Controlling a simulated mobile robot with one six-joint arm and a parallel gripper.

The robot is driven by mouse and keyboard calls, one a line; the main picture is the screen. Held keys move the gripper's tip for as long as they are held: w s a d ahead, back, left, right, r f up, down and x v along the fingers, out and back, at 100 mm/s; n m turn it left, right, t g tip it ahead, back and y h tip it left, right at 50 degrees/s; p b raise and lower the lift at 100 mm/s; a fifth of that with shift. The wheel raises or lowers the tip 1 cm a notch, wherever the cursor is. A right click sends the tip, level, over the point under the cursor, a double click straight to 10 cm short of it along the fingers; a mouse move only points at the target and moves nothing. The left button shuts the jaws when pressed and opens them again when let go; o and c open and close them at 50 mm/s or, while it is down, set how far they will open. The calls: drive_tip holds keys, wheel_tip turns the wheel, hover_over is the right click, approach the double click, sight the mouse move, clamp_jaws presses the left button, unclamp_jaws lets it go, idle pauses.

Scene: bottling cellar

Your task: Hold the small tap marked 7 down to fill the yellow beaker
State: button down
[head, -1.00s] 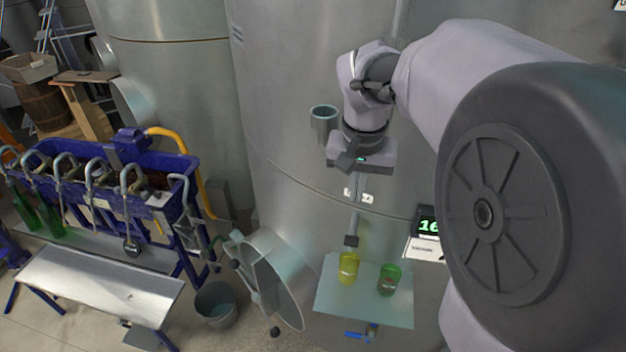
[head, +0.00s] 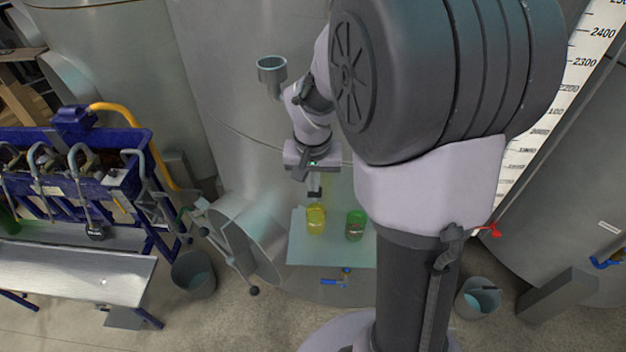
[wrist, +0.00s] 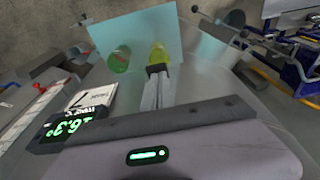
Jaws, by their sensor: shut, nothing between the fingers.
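The yellow beaker (head: 316,221) stands upright on a pale shelf (head: 300,254) against the large steel tank. It also shows in the wrist view (wrist: 158,54), just beyond my fingertips. My gripper (head: 314,193) is shut and empty, pointing down above the yellow beaker. In the wrist view its dark fingertips (wrist: 157,70) overlap the beaker's near edge; I cannot tell whether they touch anything. A white label with a 7 (wrist: 92,98) is beside a green-lit display (wrist: 68,128). I cannot make out the small tap itself or any flow.
A green beaker (head: 355,225) stands right of the yellow one on the shelf. A blue-handled valve (head: 335,281) is below the shelf. An open round hatch (head: 245,236) juts out at left. Buckets stand on the floor (head: 193,274). A blue bottling rack (head: 75,175) is farther left.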

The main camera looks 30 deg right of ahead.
sight(313, 197)
drive_tip(key=shift+f, duration=0.1)
drive_tip(key=b, duration=0.2)
drive_tip(key=f+b, duration=0.1)
drive_tip(key=b, duration=0.2)
drive_tip(key=shift+s+a+f+t+h, duration=0.15)
drive_tip(key=shift+f+t+h, duration=0.15)
drive_tip(key=shift+t, duration=0.1)
drive_tip(key=b, duration=0.2)
drive_tip(key=f+t+b, duration=0.1)
drive_tip(key=b, duration=0.2)
drive_tip(key=shift+s+a+h, duration=0.2)
drive_tip(key=shift+s+h, duration=0.15)
drive_tip(key=shift+h, duration=0.05)
drive_tip(key=t+b, duration=0.1)
drive_tip(key=b, duration=0.5)
drive_tip(key=shift+s+a+f+h, duration=0.15)
drive_tip(key=shift+s+f+h, duration=0.05)
drive_tip(key=shift+h, duration=0.2)
drive_tip(key=shift+r+p, duration=0.45)
drive_tip(key=shift+r, duration=0.05)
idle(4.0)
